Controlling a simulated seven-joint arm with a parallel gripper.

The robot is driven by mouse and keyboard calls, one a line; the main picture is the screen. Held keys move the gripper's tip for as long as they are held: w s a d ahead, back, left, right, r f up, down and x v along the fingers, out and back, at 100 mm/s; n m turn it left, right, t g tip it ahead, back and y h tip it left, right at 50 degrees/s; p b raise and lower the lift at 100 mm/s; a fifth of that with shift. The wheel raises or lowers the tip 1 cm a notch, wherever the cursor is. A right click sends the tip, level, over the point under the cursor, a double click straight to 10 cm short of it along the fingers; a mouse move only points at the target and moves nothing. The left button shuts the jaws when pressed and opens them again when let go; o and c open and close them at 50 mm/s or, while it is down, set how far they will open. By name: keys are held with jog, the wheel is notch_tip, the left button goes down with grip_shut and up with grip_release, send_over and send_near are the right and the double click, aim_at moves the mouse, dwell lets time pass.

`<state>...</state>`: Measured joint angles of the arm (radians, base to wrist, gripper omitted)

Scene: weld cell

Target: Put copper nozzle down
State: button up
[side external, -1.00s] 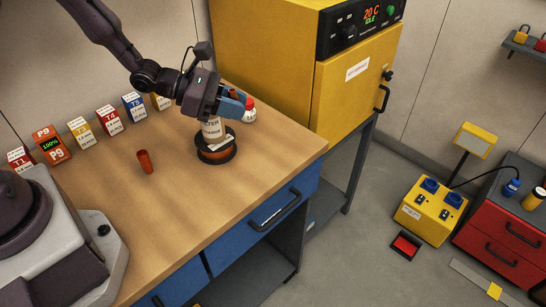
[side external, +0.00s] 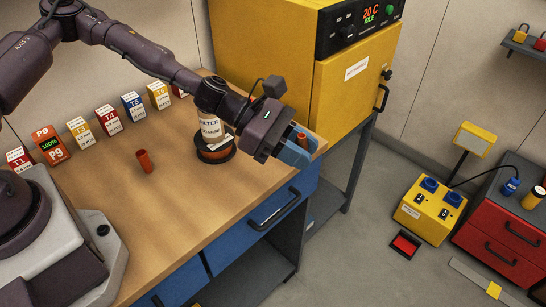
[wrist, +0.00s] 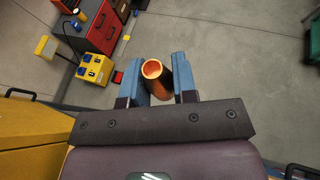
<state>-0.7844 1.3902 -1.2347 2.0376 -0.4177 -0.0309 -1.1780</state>
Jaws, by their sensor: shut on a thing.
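My gripper (side external: 296,149) has blue fingers and is at the right end of the wooden bench, near its corner by the yellow cabinet. It is shut on a copper nozzle (side external: 302,139), a small orange-brown tube. In the wrist view the copper nozzle (wrist: 158,76) sits between the two blue fingers (wrist: 161,82), its open mouth showing, with grey floor behind it. A similar orange-red tube (side external: 145,161) stands on the bench to the left. I cannot tell how high the held nozzle is above the bench.
A wire spool (side external: 216,154) and a labelled filter can (side external: 211,127) stand left of my gripper. Several labelled boxes (side external: 107,119) line the back of the bench. The yellow cabinet (side external: 350,90) stands close on the right. The bench's (side external: 190,205) front middle is clear.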

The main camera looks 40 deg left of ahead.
jog(key=w+a+f+n+t+y, duration=0.4)
jog(key=w+a+f+n+t, duration=0.1)
jog(key=f, duration=0.1)
jog(key=n+t+y, duration=0.3)
jog(key=n+y, duration=0.3)
jog(key=n, duration=0.1)
send_over(273, 158)
jog(key=f, duration=0.2)
notch_tip(273, 158, down, 7)
jog(key=shift+w+f, duration=0.1)
jog(key=shift+f, duration=0.1)
jog(key=o, duration=0.9)
jog(key=shift+y, duration=0.3)
